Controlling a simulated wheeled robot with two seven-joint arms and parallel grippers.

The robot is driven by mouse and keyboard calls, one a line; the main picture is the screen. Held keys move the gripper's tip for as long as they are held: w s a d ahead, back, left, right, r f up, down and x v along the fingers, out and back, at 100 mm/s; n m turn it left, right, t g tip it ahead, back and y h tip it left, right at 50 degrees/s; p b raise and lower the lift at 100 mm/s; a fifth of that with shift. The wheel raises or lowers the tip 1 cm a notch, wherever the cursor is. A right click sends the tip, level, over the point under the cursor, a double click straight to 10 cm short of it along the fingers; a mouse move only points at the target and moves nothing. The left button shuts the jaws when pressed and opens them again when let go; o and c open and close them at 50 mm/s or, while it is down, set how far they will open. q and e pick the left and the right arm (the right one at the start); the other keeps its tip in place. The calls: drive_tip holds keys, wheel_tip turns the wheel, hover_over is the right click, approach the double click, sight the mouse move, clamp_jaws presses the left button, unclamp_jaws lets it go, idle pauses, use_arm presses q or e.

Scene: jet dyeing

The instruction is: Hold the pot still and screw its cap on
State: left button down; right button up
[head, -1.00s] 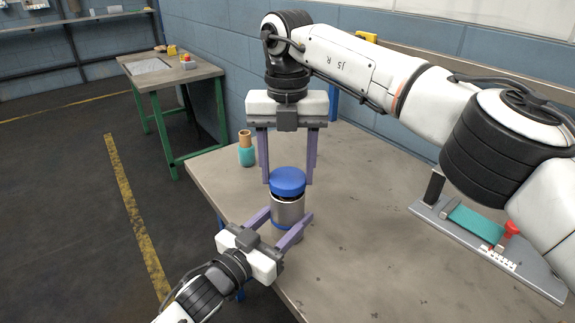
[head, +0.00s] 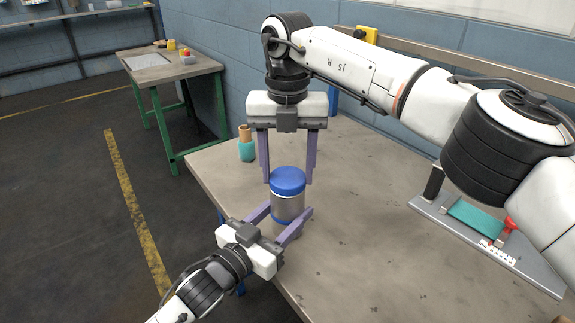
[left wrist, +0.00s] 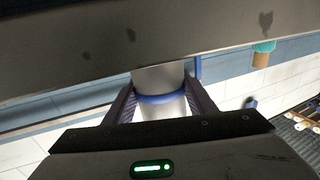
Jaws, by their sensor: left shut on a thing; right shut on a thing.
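The pot (head: 288,208) is a silver cylinder standing upright near the table's front left edge. A blue cap (head: 288,180) sits level on top of it, with no dark gap showing between cap and pot. My left gripper (head: 287,214) is shut on the pot's body from the front. In the left wrist view the pot (left wrist: 160,80), with a blue band, stands between the fingers. My right gripper (head: 288,182) points straight down from above, its purple fingers on either side of the cap and shut on it. The far sides of cap and pot are hidden.
The table (head: 365,225) is clear right of the pot. A teal and wooden item (head: 246,147) stands behind left. A grey plate (head: 485,260) with a teal pad (head: 476,221) and red knob (head: 510,224) lies at right under my right arm. A green-legged bench (head: 172,69) stands far left.

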drive_tip(key=m, duration=0.4)
drive_tip(key=shift+m, duration=0.3)
drive_tip(key=m, duration=0.6)
drive_tip(key=shift+m, duration=0.3)
drive_tip(key=m, duration=0.6)
drive_tip(key=shift+d, duration=0.1)
drive_tip(key=m, duration=0.6)
drive_tip(key=o, duration=1)
drive_tip(key=shift+s, duration=0.1)
drive_tip(key=shift+r, duration=0.1)
drive_tip(key=shift+r, duration=2.2)
